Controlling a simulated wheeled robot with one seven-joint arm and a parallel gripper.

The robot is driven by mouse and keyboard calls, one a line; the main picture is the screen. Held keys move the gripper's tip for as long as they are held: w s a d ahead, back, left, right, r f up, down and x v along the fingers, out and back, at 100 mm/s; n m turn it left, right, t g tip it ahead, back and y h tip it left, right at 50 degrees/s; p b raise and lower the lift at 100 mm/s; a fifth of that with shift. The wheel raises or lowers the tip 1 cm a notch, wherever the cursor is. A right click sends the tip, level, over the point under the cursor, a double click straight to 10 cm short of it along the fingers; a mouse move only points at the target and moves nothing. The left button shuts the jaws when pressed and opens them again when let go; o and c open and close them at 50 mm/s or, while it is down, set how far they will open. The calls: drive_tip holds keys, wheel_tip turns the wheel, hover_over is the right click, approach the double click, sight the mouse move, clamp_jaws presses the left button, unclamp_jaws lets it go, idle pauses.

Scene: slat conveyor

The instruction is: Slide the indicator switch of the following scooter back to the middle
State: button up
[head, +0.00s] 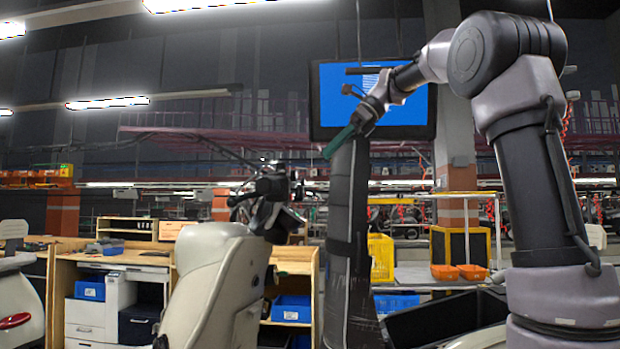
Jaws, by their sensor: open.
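A cream scooter (222,275) stands left of centre, seen with its handlebar (270,195) at the top. The handlebar is dark and crowded with levers and grips; the indicator switch is too small to make out. My gripper (352,128) is up and to the right of the handlebar, clearly apart from it, in front of the blue screen. It points down and to the left, with a dark green narrow part at its end. It is open, and nothing is visibly held. Part of another pale scooter (18,305) shows at the left edge.
A monitor with a blue screen (418,108) hangs behind my gripper. A dark upright column (347,245) stands right of the scooter. Wooden workbenches (125,258) with blue bins are behind. A yellow crate (381,257) and orange bins (459,271) are farther right. Open air separates gripper and handlebar.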

sight(294, 185)
drive_tip(key=x, duration=1)
drive_tip(key=shift+s, duration=0.1)
clamp_jaws()
idle(1.1)
